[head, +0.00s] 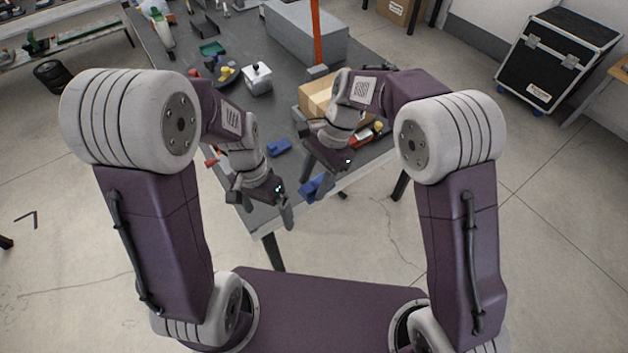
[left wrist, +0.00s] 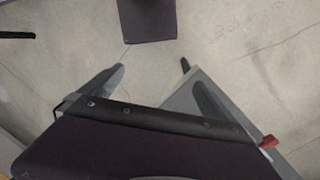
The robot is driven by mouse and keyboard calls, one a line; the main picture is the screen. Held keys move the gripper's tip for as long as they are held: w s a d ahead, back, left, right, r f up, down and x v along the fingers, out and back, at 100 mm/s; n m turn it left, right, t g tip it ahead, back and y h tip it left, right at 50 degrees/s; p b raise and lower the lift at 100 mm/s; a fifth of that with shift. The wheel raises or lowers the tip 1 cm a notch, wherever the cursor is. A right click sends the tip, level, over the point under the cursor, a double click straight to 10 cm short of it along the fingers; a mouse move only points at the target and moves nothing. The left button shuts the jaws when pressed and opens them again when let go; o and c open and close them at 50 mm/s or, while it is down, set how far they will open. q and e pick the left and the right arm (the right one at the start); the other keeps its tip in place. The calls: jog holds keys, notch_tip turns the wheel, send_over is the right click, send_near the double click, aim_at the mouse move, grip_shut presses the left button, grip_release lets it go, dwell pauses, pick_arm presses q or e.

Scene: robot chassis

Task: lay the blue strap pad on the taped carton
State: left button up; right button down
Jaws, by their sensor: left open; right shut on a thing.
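The blue strap pad (head: 309,187) is in my right gripper (head: 316,186), near the table's front edge in the head view. The gripper is shut on it and partly hides it. The taped carton (head: 316,97) is a tan box on the table behind my right wrist, which covers part of it. The pad is apart from the carton, on its near side. My left gripper (head: 264,203) is open and empty at the table's front left corner. Its spread fingers also show in the left wrist view (left wrist: 157,82).
Another blue piece (head: 279,147) lies on the grey table (head: 234,110) between my wrists. A white canister (head: 257,79), a yellow-and-dark item (head: 226,75) and a green tray (head: 212,48) stand farther back. A grey box (head: 305,35) and an orange post (head: 316,30) are behind the carton.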

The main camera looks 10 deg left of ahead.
jog(key=shift+a, duration=0.1)
pick_arm(q)
jog(key=n+t, duration=0.1)
jog(key=s+a+n+t, duration=0.1)
jog(key=a+n+y, duration=0.1)
jog(key=n, duration=0.1)
jog(key=shift+s+r+t, duration=0.25)
jog(key=shift+r+t, duration=0.15)
pick_arm(e)
jog(key=shift+w, duration=0.1)
jog(key=shift+m, duration=0.6)
jog(key=d, duration=0.1)
jog(key=w+d, duration=0.2)
jog(key=shift+d+f, duration=0.4)
jog(key=s+d+f+n+h, duration=0.1)
jog(key=d+f+n, duration=0.2)
jog(key=d, duration=0.7)
jog(key=s+d+f+n+g+h, duration=0.1)
jog(key=d+f+n+h, duration=0.1)
jog(key=d+n, duration=0.5)
jog(key=d+f, duration=0.1)
jog(key=d, duration=0.2)
jog(key=shift+d+f, duration=0.2)
jog(key=shift+d, duration=0.1)
